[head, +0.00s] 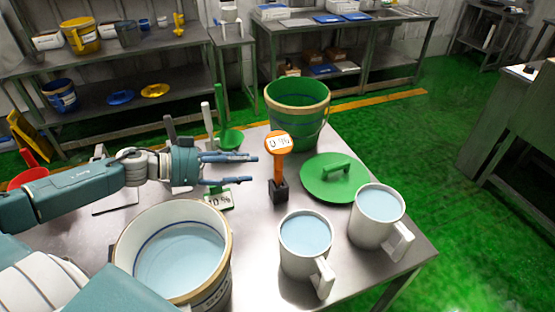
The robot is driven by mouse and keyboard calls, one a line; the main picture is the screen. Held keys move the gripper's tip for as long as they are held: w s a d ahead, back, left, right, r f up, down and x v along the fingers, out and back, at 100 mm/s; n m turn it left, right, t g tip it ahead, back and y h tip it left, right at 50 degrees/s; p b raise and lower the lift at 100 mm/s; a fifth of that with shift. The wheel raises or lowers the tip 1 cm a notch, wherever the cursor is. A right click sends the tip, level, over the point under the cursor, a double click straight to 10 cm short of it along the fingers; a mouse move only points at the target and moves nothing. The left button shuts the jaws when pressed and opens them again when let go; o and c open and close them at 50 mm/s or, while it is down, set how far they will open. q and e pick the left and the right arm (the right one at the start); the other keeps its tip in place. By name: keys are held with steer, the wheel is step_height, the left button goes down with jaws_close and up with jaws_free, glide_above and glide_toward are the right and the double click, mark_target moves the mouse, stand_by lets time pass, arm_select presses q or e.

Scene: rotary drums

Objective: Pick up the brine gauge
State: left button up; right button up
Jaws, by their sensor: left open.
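The brine gauge (279,165) stands upright on the metal table. It has an orange stem, a round orange-rimmed face that appears to read "0 %", and a dark square base. My left gripper (250,170) reaches in from the left, open and empty. Its two fingers point right toward the gauge's stem, with the tips just short of it. My right gripper is not in view.
A green bucket (297,118) stands behind the gauge, and a green lid (334,180) lies to its right. Two white jugs of pale blue liquid (304,262) (374,229) stand in front. A large white tub (225,262) is front left.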

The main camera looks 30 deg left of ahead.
mark_target(275, 165)
arm_select(q)
steer(key=x, duration=0.5)
steer(key=shift+w+a+f, duration=0.25)
steer(key=shift+w+f, duration=0.1)
steer(key=shift+w+d+f, duration=0.2)
steer(key=shift+w+f, duration=0.1)
steer(key=shift+w, duration=0.05)
steer(key=shift+w+d, duration=0.2)
steer(key=shift+d, duration=0.05)
steer(key=p+x, duration=0.1)
steer(key=x, duration=0.2)
steer(key=shift+d+f, duration=0.1)
steer(key=shift+d, duration=0.3)
steer(key=shift+w+d+f, duration=0.25)
steer(key=shift+w+f, duration=0.05)
steer(key=shift+w, duration=0.05)
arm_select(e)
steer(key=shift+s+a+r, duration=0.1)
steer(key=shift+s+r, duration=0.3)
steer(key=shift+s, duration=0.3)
